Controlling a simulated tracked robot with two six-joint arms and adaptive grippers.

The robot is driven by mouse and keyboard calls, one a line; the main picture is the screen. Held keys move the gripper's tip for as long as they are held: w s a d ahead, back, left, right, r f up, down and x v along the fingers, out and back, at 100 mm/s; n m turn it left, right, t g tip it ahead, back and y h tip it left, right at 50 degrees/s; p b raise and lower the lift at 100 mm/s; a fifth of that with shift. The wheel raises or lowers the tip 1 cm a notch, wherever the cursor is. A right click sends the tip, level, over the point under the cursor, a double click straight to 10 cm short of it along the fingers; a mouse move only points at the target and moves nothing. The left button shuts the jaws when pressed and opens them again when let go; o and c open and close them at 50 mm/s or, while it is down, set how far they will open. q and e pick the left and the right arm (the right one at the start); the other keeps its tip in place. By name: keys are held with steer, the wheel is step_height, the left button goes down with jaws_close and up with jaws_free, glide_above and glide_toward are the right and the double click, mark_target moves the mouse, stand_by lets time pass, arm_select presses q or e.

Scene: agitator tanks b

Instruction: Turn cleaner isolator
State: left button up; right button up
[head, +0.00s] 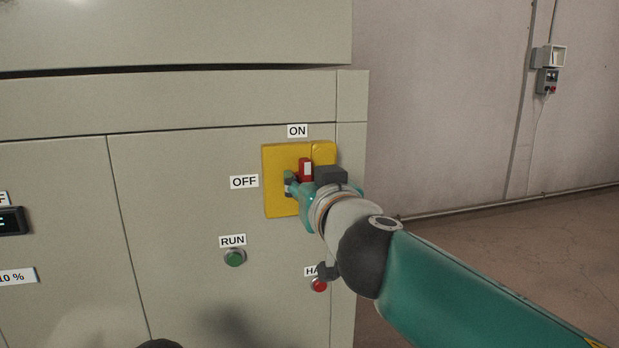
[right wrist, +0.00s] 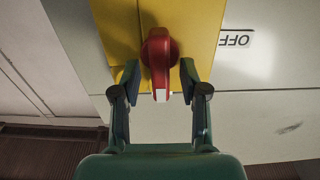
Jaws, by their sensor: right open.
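The isolator is a yellow plate (head: 280,157) on the grey cabinet front with a red rotary handle (head: 305,166). The handle's white-marked end points up, toward the ON label (head: 297,131). The OFF label (head: 244,182) is to the left of the plate. My right gripper (head: 299,180) is at the plate and partly covers it and the handle. In the right wrist view, which is upside down, its open fingers (right wrist: 159,80) stand on either side of the red handle (right wrist: 160,58), with visible gaps. My left gripper is not in view.
Below the plate are a green RUN button (head: 235,258) and a red button (head: 319,285) whose label my arm partly covers. A display (head: 11,221) is at the left edge. A wall box (head: 547,82) hangs at the right. Open floor (head: 500,245) lies right of the cabinet.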

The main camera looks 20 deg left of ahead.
jaws_close()
steer(key=shift+n, duration=0.3)
steer(key=n+b, duration=0.1)
steer(key=n, duration=0.4)
steer(key=n+b, duration=0.1)
steer(key=n, duration=0.5)
steer(key=a+f+n+b, duration=0.1)
steer(key=n, duration=0.5)
steer(key=shift+s+f, duration=0.1)
steer(key=shift+s, duration=0.3)
steer(key=shift+n, duration=0.3)
